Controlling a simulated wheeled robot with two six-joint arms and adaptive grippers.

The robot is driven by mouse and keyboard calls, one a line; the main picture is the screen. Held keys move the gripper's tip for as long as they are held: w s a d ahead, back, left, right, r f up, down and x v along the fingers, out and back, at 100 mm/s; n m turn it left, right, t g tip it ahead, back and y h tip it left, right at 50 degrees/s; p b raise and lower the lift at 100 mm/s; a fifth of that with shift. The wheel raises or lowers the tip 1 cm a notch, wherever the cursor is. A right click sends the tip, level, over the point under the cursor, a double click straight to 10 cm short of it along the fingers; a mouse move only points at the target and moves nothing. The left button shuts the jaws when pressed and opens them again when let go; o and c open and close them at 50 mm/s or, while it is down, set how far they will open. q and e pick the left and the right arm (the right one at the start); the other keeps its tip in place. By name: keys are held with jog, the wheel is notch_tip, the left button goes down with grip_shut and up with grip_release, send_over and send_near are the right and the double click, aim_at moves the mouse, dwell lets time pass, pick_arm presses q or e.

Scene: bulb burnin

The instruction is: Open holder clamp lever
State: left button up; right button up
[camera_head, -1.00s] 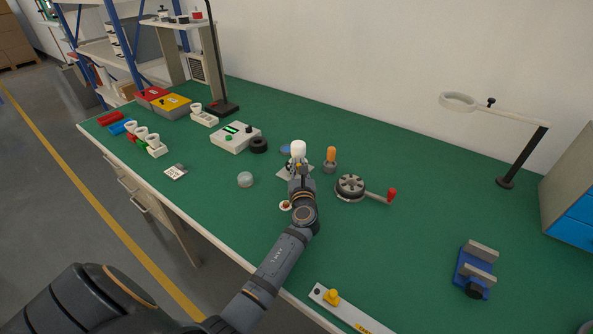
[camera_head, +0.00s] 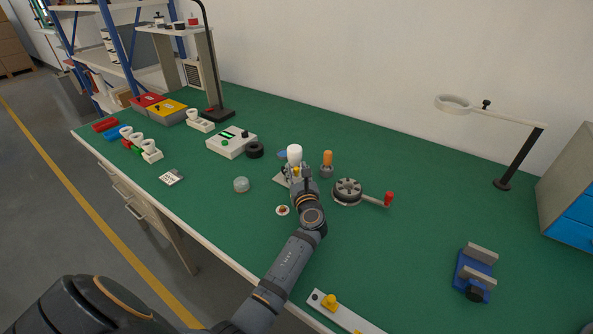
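A white bulb (camera_head: 294,153) stands upright in a small holder near the middle of the bench. A corner of the holder's grey base plate (camera_head: 280,180) shows. A small yellow part shows just under the bulb; I cannot tell whether it is the clamp lever. My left gripper (camera_head: 298,174) is at the near side of the holder, its fingers close to it and partly in front of it. The fingers are small and overlap the holder, so contact and opening cannot be told. My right gripper is not in view.
Right of the holder stand an orange-topped piece (camera_head: 327,163) and a round dark fixture (camera_head: 347,190) with a red-knobbed handle. A blue vise (camera_head: 474,272) stands right. The right bench is mostly clear.

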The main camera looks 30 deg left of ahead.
pick_arm(q)
jog(key=shift+a+r, duration=0.1)
notch_tip(320, 180, up, 10)
jog(key=shift+f, duration=0.1)
dwell(0.4)
